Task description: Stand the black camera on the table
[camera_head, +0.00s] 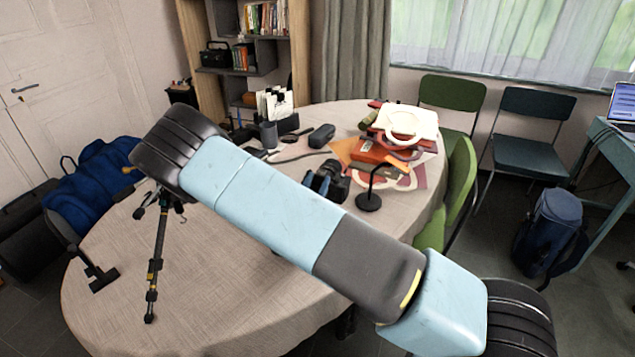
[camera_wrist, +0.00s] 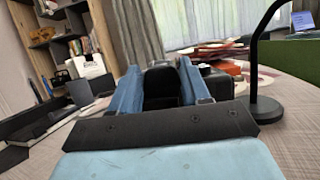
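The black camera (camera_head: 335,184) is at the middle of the table (camera_head: 215,285), close behind my arm in the head view. Its height above the cloth and which way up it is are hard to make out. My gripper (camera_head: 318,183) is at its left side; a blue finger shows there. In the wrist view my gripper (camera_wrist: 163,82) has its two blue fingers apart, with a dark shape between them. More of the black camera (camera_wrist: 220,83) shows behind and right of the right finger. Whether the fingers press on it is unclear.
A black lamp stand (camera_head: 368,201) is close on the right, also in the wrist view (camera_wrist: 257,108). Books and papers (camera_head: 400,128) pile behind it. A dark case (camera_head: 321,136) lies at the back.

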